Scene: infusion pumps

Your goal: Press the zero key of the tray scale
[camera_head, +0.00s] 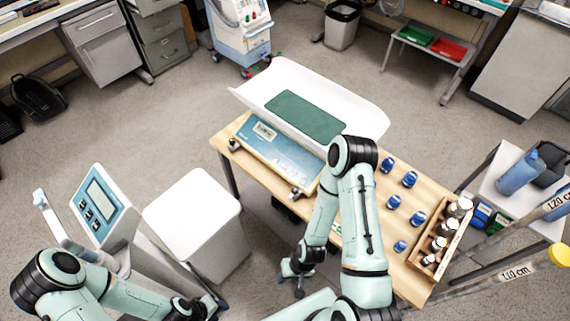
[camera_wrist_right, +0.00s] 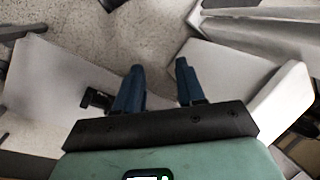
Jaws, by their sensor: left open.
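The tray scale (camera_head: 277,150) stands on a wooden table in the head view. It has a wide white tray (camera_head: 350,108) with a green mat (camera_head: 306,116). Its blue front panel carries a small display, and its keys are too small to make out. My right arm crosses in front of the panel's right end. My right gripper (camera_head: 298,268) hangs low beside the table's near left edge, apart from the scale. In the right wrist view its two blue fingers (camera_wrist_right: 158,85) are spread with nothing between them. My left gripper (camera_head: 198,306) is low at the bottom, open, left of the table and away from the scale.
A second device with a screen and black keys (camera_head: 98,203) stands at the left, beside a white box (camera_head: 192,215). Several blue-capped vials (camera_head: 409,179) and a wooden crate of bottles (camera_head: 438,240) occupy the table's right side. Floor behind the scale is open.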

